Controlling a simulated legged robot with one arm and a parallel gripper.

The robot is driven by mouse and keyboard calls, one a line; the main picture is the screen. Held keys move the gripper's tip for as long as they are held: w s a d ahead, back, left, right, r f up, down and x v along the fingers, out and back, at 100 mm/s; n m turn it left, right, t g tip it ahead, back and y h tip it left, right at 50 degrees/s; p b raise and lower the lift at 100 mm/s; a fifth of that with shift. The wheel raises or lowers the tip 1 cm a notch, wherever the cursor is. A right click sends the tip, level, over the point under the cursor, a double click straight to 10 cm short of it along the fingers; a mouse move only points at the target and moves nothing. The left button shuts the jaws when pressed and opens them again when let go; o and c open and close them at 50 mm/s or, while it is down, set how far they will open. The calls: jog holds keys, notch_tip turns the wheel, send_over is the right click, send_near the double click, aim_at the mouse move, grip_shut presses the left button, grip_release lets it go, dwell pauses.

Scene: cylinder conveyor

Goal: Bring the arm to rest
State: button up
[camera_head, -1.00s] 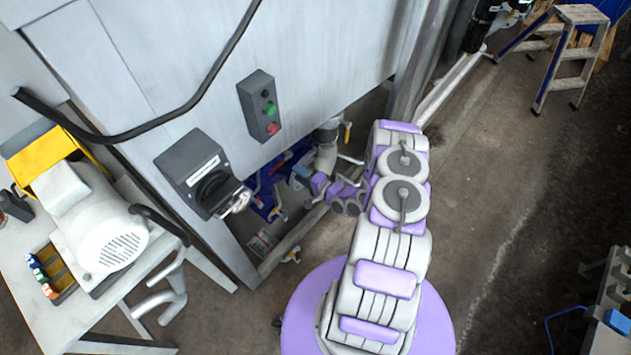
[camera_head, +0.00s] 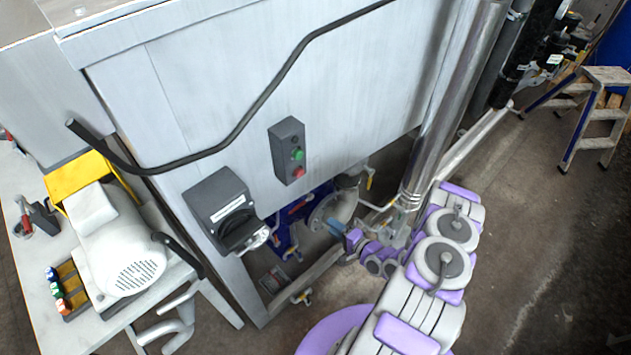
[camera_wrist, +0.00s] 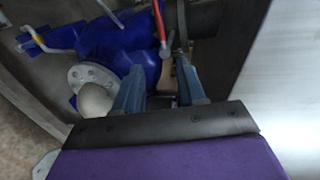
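My arm, white and purple, is folded in the lower right of the head view. Its forearm points back toward the space under the large metal cabinet (camera_head: 330,100). My gripper (camera_head: 335,228) is small there, in front of pipes and a blue part below the cabinet. In the wrist view my gripper (camera_wrist: 160,70) shows two blue-grey fingers standing apart, with nothing held between them. Behind the fingers are a blue valve body (camera_wrist: 115,50) with a round grey flange and a red lever (camera_wrist: 159,22). I cannot tell how far the fingers are from them.
A switch box (camera_head: 226,212) with a rotary handle and a button box (camera_head: 288,150) project from the cabinet. A white motor (camera_head: 117,240) stands on a bench at left. A metal post (camera_head: 450,110) rises close to my arm. A step stool (camera_head: 597,115) stands at far right, beside open floor.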

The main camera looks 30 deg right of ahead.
jog(key=w+d+r+n+g+h, duration=0.4)
jog(key=w+d+r+n+g, duration=0.1)
jog(key=d+r+n+g, duration=0.3)
notch_tip(320, 180, up, 10)
jog(key=s+g+h, duration=0.1)
jog(key=h, duration=0.1)
jog(key=s+a+r+n+g+h, duration=0.1)
jog(key=s+a+r+g, duration=0.1)
jog(key=s+a+r, duration=0.3)
jog(key=s+a+r+n+g+h, duration=0.1)
jog(key=s+a+r, duration=0.15)
jog(key=r, duration=0.55)
jog(key=s+a+r+n+g+y, duration=0.1)
jog(key=s+a+r, duration=0.3)
jog(key=s+a, duration=0.2)
jog(key=s+a+r+n+g+y, duration=0.1)
jog(key=s+a+r+n+g, duration=0.1)
jog(key=s+a, duration=0.4)
jog(key=s+a+r+n+g+y, duration=0.1)
jog(key=s+a+r, duration=0.4)
jog(key=s, duration=0.9)
jog(key=shift+s+a+r+n+g, duration=0.2)
jog(key=shift+a+r+n+g, duration=0.15)
jog(key=shift+a, duration=0.25)
